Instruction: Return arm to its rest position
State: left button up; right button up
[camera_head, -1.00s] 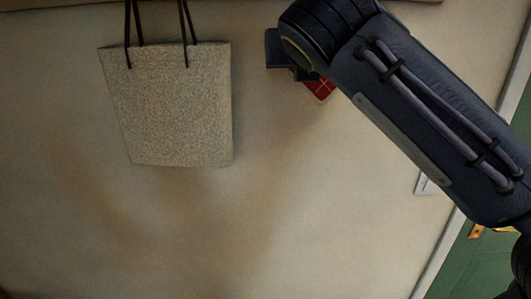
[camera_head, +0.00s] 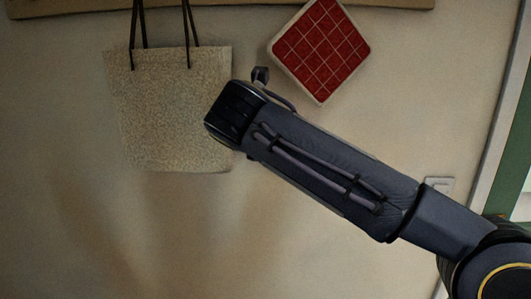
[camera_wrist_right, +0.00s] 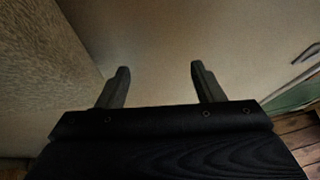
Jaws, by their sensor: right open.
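My right arm (camera_head: 320,180) comes in from the lower right in the head view and reaches up and left across the wall. Its wrist end overlaps the lower right part of the hanging bag, and the fingers are hidden there. In the right wrist view my right gripper (camera_wrist_right: 159,85) shows two dark fingers spread apart with nothing between them. My left gripper is in neither view.
A beige bag (camera_head: 165,110) hangs by dark straps from a wooden rail (camera_head: 220,10). A red checked potholder (camera_head: 322,50) hangs to its right. A light switch (camera_head: 439,186) and green door (camera_head: 490,180) are at the right. The lower left wall is bare.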

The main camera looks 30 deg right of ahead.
jog(key=s+f+m+g+y, duration=0.2)
jog(key=s+f+m+y, duration=0.1)
jog(key=s+f+m, duration=0.65)
jog(key=s+f+m+g+y, duration=0.25)
jog(key=s+f+m, duration=0.35)
jog(key=f, duration=0.6)
jog(key=s+a+f+m+y, duration=0.6)
jog(key=s+f+m, duration=0.4)
jog(key=m, duration=0.5)
jog(key=shift+s+a+f, duration=0.15)
jog(key=shift+s+f, duration=0.1)
jog(key=shift+f, duration=0.15)
jog(key=shift+c, duration=0.3)
